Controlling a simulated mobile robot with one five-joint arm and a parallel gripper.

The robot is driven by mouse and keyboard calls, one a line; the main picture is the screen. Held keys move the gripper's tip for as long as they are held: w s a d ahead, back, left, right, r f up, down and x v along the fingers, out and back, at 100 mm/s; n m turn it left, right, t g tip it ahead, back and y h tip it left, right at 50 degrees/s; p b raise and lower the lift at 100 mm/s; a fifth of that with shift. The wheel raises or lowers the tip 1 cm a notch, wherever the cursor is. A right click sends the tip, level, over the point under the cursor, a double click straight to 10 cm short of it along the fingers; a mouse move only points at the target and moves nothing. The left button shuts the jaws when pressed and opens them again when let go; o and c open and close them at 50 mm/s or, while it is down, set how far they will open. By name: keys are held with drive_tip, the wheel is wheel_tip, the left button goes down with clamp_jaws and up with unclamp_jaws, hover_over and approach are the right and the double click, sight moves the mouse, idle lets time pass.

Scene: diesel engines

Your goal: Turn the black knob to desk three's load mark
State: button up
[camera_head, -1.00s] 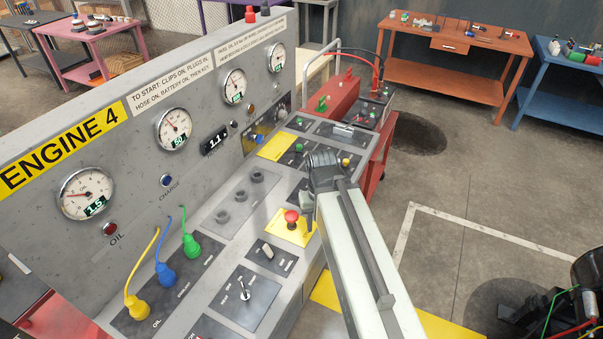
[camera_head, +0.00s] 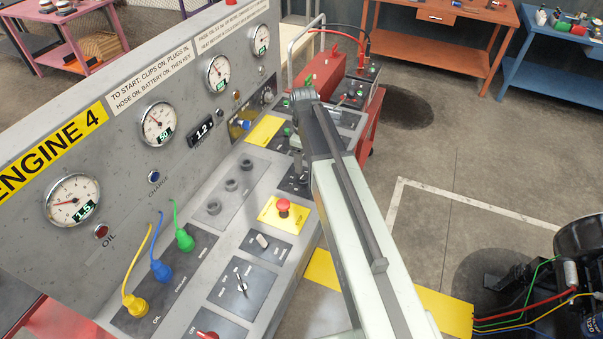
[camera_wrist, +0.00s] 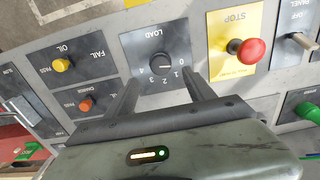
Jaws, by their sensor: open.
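The black knob (camera_wrist: 163,66) sits on a dark plate marked LOAD, with marks 0, 1, 2 and 3 around it, in the wrist view. Its pale pointer line seems to face the 0 side, on the right. My gripper (camera_wrist: 160,82) is open, with one finger on either side of the knob's lower part in the picture; I cannot tell whether they touch it. In the head view my gripper (camera_head: 298,168) hangs over the desk beyond the red stop button, and the knob is not clearly visible. The panel (camera_head: 110,105) reads ENGINE 4.
The red stop button (camera_wrist: 246,51) on its yellow plate stands close right of the knob. An orange button (camera_wrist: 86,103) and a yellow button (camera_wrist: 62,64) lie to the left. Yellow, blue and green plugs (camera_head: 160,268) stand on the near desk. A red cart (camera_head: 375,125) is beyond.

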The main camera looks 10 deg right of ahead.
sight(303, 176)
wheel_tip(303, 176, down, 8)
drive_tip(key=b, duration=0.7)
drive_tip(key=shift+r, duration=0.1)
drive_tip(key=shift+r, duration=0.1)
drive_tip(key=c, duration=1.2)
drive_tip(key=shift+a, duration=0.15)
clamp_jaws()
